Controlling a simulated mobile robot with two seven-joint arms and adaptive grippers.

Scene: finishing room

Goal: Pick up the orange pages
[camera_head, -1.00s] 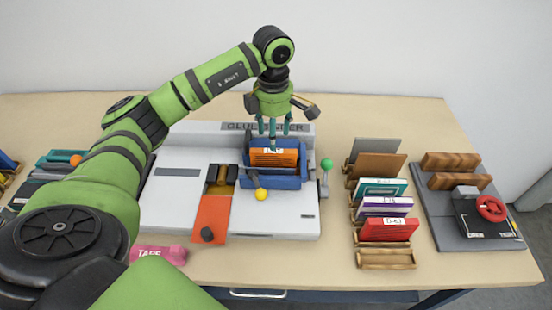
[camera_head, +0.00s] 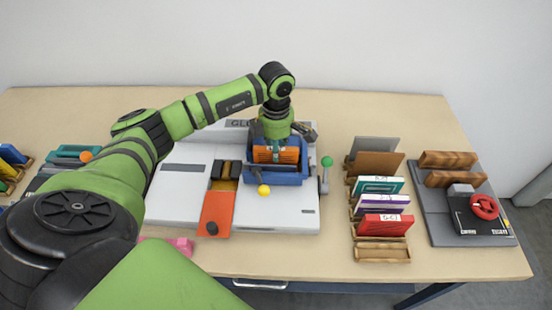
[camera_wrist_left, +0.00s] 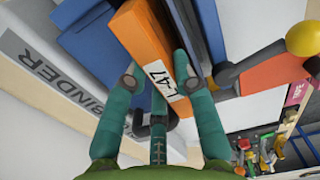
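The orange pages (camera_head: 275,155) stand in the blue clamp (camera_head: 288,179) of the white glue binder (camera_head: 270,212). In the left wrist view the orange pages (camera_wrist_left: 145,40) carry a white label reading "L-47". My left gripper (camera_head: 275,142) is directly over them, pointing down. In the left wrist view its teal fingers (camera_wrist_left: 157,85) are spread apart, on both sides of the near end of the pages. I cannot tell whether any finger touches them. My right gripper is not in view.
A green-knobbed lever (camera_head: 326,162) stands right of the clamp, and a yellow knob (camera_head: 264,190) in front. A wooden rack (camera_head: 382,252) holds several coloured books. A grey board with a red-wheeled device (camera_head: 484,207) is farther right. The table front right is clear.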

